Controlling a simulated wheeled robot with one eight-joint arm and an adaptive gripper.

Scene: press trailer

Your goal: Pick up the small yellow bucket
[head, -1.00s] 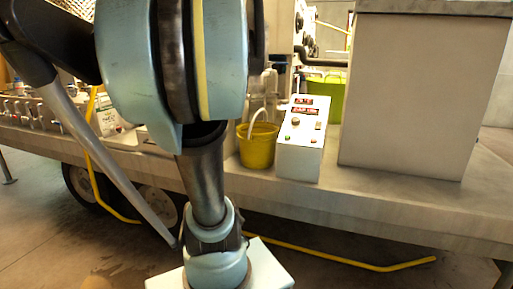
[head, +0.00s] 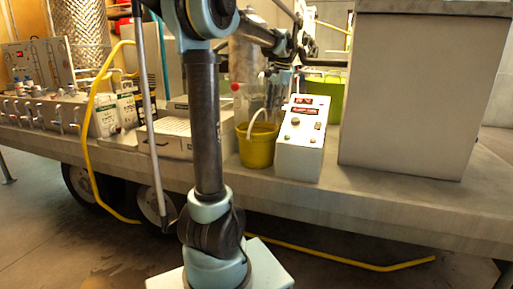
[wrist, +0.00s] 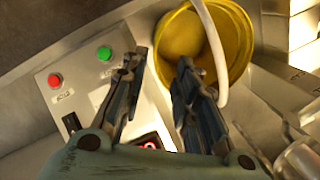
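The small yellow bucket (head: 256,151) stands upright on the trailer deck, just left of the control box. Its white handle (head: 264,116) is raised. In the wrist view the bucket (wrist: 232,43) is at the upper right, seen from above into its open top. The handle (wrist: 213,50) runs down past the right finger. My gripper (wrist: 160,57) is open, with nothing visible between its fingers. It hangs above the gap between the bucket and the box, and both fingers are left of the handle. I cannot tell whether the right finger touches the bucket rim.
The white control box (head: 302,140) with buttons stands right beside the bucket; it fills the left of the wrist view (wrist: 62,98). A large grey cabinet (head: 405,95) stands further right. A green tub (head: 328,98) is behind. White trays (head: 170,140) lie left of the bucket.

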